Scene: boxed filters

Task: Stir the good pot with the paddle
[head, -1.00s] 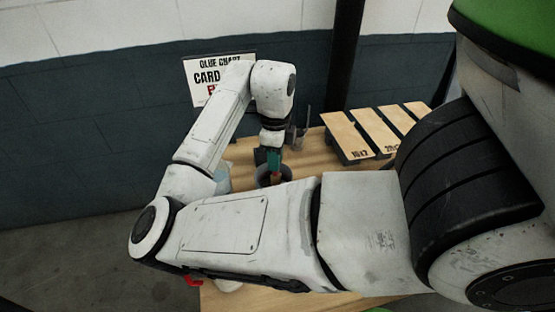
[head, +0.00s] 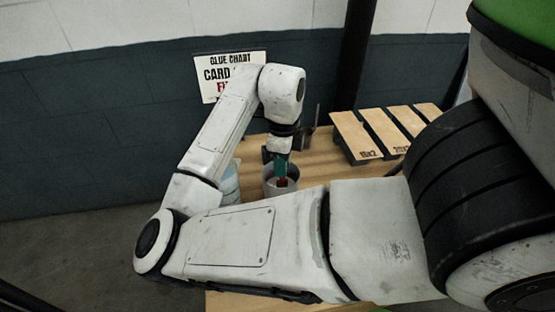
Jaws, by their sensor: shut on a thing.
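My gripper (head: 279,157) points down over a grey pot (head: 268,187) on the wooden table, shut on the paddle. A teal upright piece (head: 281,168), apparently the paddle, runs down into the pot's mouth, with a red part low inside the rim. The paddle's lower end and the pot's contents are hidden. A second, pale blue-white pot (head: 230,186) stands to the left, mostly behind my arm. A chart (head: 214,75) on the wall reads "GLUE CHART", "CARD" and a red line starting with "F"; my arm covers part of it. I cannot tell which pot is good.
Several wooden slats on dark bases (head: 352,137) lie at the table's back right, with labels on their front ends. A dark holder (head: 308,133) stands behind the pot. A black post (head: 352,60) rises behind the table. My arm hides much of the table's front (head: 240,301).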

